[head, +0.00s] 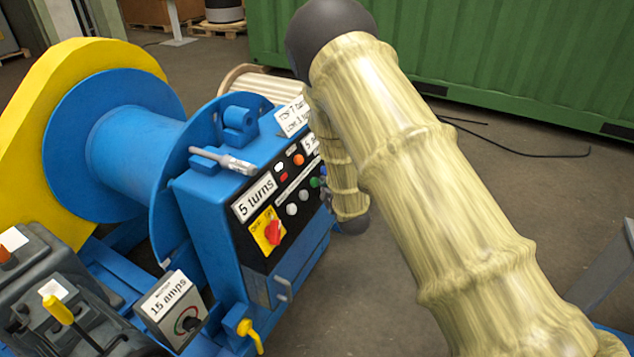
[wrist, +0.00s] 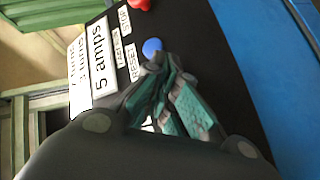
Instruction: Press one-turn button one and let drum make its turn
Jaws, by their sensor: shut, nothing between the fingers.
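The drum (head: 135,150) is a blue flanged spool at the left in the head view. Beside it, the blue cabinet's black control panel (head: 275,262) carries small orange, white, green and blue buttons and a "5 turns" label (head: 255,197). In the wrist view, my gripper (wrist: 170,64) is shut and empty, its tips close to a blue button (wrist: 152,47) near a "RESET" label (wrist: 132,62). I cannot tell whether they touch. A red button (wrist: 140,4) is at the top edge. I cannot tell which button is one-turn button one. In the head view my arm hides part of the panel.
A red rotary switch (head: 272,232) sits on a yellow plate on the panel. A green container (head: 520,60) stands behind. Open floor lies right of the cabinet.

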